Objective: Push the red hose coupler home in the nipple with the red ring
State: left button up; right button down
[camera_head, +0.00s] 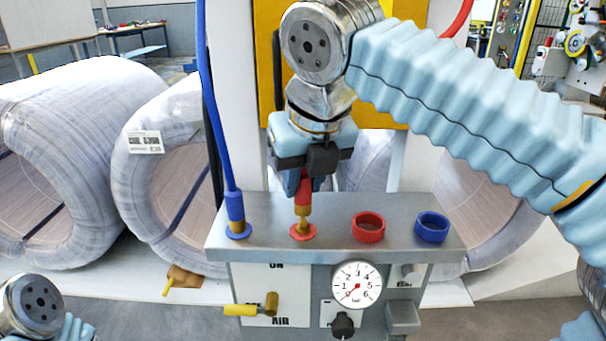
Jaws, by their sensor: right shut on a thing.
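The red hose coupler (303,190) is upright, held in my right gripper (304,178), which is shut on it from above. Its brass lower end points down at the nipple with the red ring (303,233) on the grey panel top. Brass shows between the red body and the ring. The lower end meets the ring in the picture; I cannot tell how deep it sits. The upper part of the coupler is hidden by the gripper. My left gripper is out of view; only a piece of my left arm shows at the lower left.
A blue coupler on a blue hose (235,205) stands in a blue-ringed nipple on the left. A loose-looking red ring (368,228) and blue ring (432,228) are on the right of the panel top (335,255). A gauge (357,285) and yellow valve handle (250,309) are below.

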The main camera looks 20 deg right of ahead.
aim_at(303, 196)
jog(key=shift+f+b, duration=0.9)
jog(key=shift+f, duration=0.6)
jog(key=c, duration=0.8)
grip_release()
jog(key=p+v, duration=0.4)
jog(key=v, duration=0.9)
jog(key=shift+r, duration=0.35)
jog(key=shift+s, duration=0.1)
